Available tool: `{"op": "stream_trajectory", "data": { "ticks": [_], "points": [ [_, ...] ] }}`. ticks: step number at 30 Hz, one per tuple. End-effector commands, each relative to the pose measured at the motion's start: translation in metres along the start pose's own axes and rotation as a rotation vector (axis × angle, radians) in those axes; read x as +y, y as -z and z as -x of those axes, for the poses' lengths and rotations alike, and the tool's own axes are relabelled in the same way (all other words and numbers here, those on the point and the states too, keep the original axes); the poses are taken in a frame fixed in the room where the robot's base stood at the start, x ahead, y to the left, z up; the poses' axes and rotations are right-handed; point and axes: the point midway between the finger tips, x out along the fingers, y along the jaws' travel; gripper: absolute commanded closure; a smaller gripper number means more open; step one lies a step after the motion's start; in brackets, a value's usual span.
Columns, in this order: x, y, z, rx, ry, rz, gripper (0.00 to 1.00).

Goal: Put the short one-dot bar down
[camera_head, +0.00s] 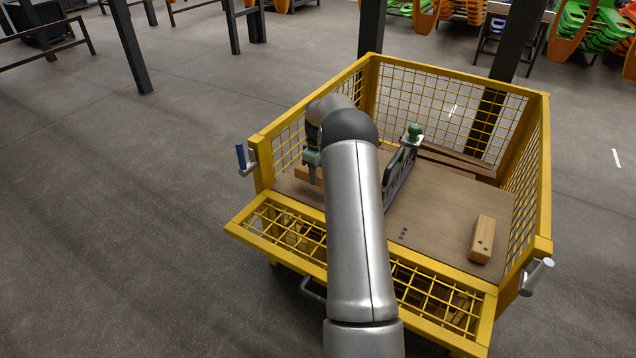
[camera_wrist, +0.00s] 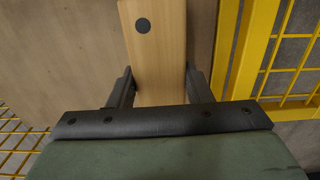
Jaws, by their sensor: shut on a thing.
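The short one-dot bar (camera_wrist: 158,50) is pale wood with one dark dot on its upper face. In the wrist view it lies between the two dark fingers of my gripper (camera_wrist: 158,82), which is shut on it. In the head view my gripper (camera_head: 312,166) is low inside the yellow cart's left side, and an end of the bar (camera_head: 301,173) shows beside it. My arm hides much of the bar there. I cannot tell whether the bar touches the wooden cart floor (camera_head: 440,208).
The cart has yellow mesh walls (camera_head: 545,180) and a lowered front flap (camera_head: 262,240). A grey rack with a green knob (camera_head: 413,132) stands mid-cart. Dark brown bars (camera_head: 455,160) lie behind it. A two-dot wooden block (camera_head: 482,238) lies at the right. The floor between is clear, with a dotted mark.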

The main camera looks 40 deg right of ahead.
Motion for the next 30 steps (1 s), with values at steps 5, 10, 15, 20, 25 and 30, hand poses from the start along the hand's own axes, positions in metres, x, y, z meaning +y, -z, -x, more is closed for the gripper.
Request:
{"op": "stream_trajectory", "data": {
  "ticks": [5, 10, 15, 20, 25, 30],
  "points": [
    [0.003, 0.003, -0.024, -0.001, 0.002, 0.000, 0.81],
    [0.003, 0.003, -0.036, 0.000, 0.000, 0.000, 0.81],
    [0.003, 0.003, -0.035, 0.000, 0.000, 0.000, 0.81],
    [0.003, 0.003, -0.039, 0.000, 0.000, 0.000, 0.81],
    [0.003, 0.003, -0.039, 0.000, 0.000, 0.000, 0.33],
    [0.003, 0.003, -0.038, 0.000, 0.000, 0.000, 0.33]
  ]
}}
